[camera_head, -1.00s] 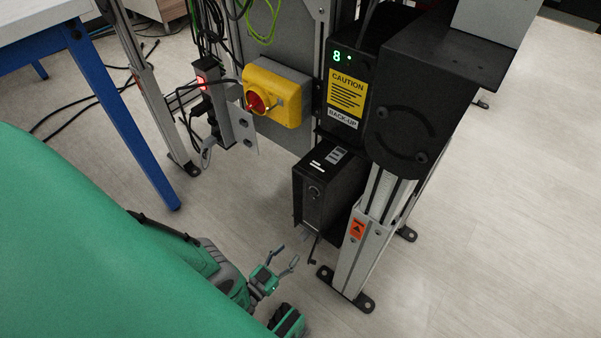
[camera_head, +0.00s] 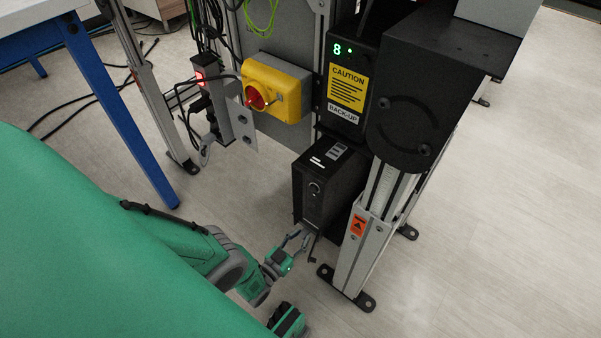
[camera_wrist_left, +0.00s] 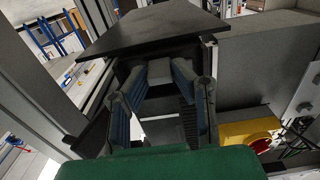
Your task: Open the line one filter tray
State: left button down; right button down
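The line one filter tray seems to belong to the black box (camera_head: 322,190) mounted low on the conveyor frame; I cannot make out the tray's edges. A small light grey piece, perhaps its handle, shows under the box in the left wrist view (camera_wrist_left: 160,73). My left gripper (camera_head: 298,238) is at the lower front of this box. In the left wrist view its two blue-padded fingers (camera_wrist_left: 159,88) stand apart, one on each side of the grey piece. Contact cannot be made out.
A yellow switch box with a red knob (camera_head: 275,91) is left of the black box. A grey conveyor leg (camera_head: 357,250) stands close to its right. A black unit with a caution label (camera_head: 347,88) is above. Cables hang at the left. The floor in front is open.

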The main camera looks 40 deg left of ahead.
pick_arm(q)
jog(key=s+p, duration=0.1)
jog(key=s, duration=0.7)
jog(key=shift+s+a, duration=0.15)
jog(key=shift+a, duration=0.15)
jog(key=c, duration=1.4)
grip_release()
jog(key=shift+o, duration=0.2)
jog(key=shift+s, duration=0.1)
jog(key=s+a, duration=0.1)
jog(key=s, duration=1)
jog(key=shift+s, duration=0.4)
jog(key=shift+s+f, duration=0.1)
